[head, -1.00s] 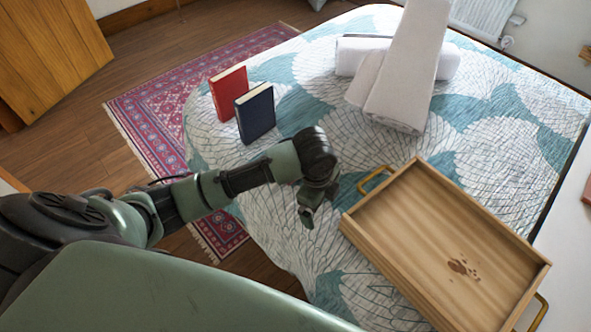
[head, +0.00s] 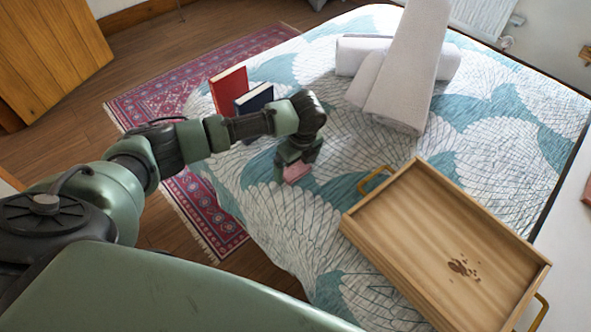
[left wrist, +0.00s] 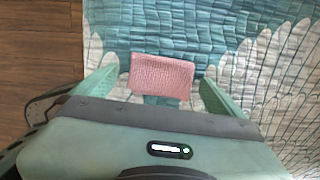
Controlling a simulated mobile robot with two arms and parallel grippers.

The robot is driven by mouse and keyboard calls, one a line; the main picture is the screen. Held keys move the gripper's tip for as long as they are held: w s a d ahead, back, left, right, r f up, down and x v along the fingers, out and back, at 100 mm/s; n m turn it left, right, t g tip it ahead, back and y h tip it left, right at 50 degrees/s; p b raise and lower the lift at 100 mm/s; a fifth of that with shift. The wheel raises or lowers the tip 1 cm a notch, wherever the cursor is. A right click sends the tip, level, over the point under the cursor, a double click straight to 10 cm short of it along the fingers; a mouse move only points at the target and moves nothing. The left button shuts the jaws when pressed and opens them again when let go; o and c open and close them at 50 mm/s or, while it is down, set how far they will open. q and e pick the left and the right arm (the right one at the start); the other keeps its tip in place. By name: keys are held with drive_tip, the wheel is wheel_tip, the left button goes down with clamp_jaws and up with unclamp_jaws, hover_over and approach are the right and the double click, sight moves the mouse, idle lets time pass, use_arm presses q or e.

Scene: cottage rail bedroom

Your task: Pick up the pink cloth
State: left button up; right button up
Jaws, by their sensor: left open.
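The pink cloth (head: 297,173) is a small folded piece on the patterned bedspread, left of the tray, partly hidden by my gripper in the head view. In the left wrist view the pink cloth (left wrist: 161,76) lies between my two fingers, with a gap on each side. My left gripper (head: 295,178) is open and over the cloth, pointing down; its fingers (left wrist: 157,90) also show in the left wrist view. I cannot tell its exact height above the cloth. My right gripper is not in view.
A wooden tray (head: 408,213) with brass handles and brown stains lies right of my gripper. A red book (head: 229,90) and a dark blue book (head: 254,100) stand behind my arm. Rolled white towels (head: 400,85) lie farther back. The bedspread (head: 275,215) is clear around the cloth.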

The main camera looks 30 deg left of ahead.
sight(296, 168)
use_arm(q)
drive_tip(key=shift+a+f, duration=0.1)
drive_tip(key=shift+f, duration=0.3)
drive_tip(key=c, duration=1.4)
drive_tip(key=shift+o, duration=0.2)
drive_tip(key=shift+r, duration=0.1)
wheel_tip(296, 168, up, 20)
